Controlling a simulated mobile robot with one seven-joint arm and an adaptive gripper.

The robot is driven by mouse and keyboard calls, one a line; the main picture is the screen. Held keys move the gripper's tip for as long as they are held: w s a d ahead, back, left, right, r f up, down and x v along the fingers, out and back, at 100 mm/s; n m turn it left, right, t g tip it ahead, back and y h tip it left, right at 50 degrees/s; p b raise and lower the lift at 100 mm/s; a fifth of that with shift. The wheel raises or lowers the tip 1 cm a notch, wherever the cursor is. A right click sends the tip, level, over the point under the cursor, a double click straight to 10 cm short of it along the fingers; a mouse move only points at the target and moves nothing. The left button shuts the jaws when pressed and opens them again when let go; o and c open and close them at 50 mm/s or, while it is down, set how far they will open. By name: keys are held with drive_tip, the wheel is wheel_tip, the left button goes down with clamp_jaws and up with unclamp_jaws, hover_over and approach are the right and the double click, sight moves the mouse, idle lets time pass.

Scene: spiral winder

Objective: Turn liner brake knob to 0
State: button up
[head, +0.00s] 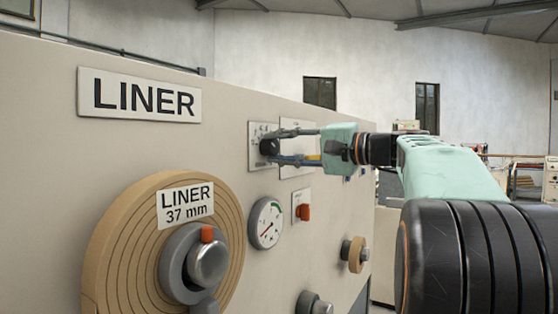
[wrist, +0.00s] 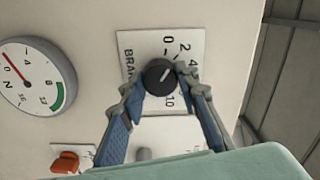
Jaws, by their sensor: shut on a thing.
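The liner brake knob (head: 269,147) is a small round black knob on a white scale plate (head: 256,131) on the beige machine panel. In the wrist view the knob (wrist: 158,77) carries a short white pointer line, slanting up and right, roughly toward the 2. The plate (wrist: 150,44) shows 0, 2, 4 and 10; other marks and part of its lettering are covered by my fingers. My gripper (head: 276,147) reaches in from the right and is shut on the knob, one fingertip on each side, as the wrist view (wrist: 160,80) also shows.
The large liner roll (head: 118,250) stands out at lower left under the LINER sign (head: 139,95). A smaller spool (head: 356,254) protrudes at lower right. Another plate (head: 297,128) is partly behind my fingers.

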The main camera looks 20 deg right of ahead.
drive_tip(key=shift+f+n+b, duration=0.15)
drive_tip(key=shift+n+b, duration=0.9)
drive_tip(key=shift+n, duration=0.55)
drive_tip(key=o, duration=1.2)
drive_tip(key=shift+c, duration=0.2)
drive_tip(key=v, duration=1.2)
drive_tip(key=shift+w+d, duration=0.1)
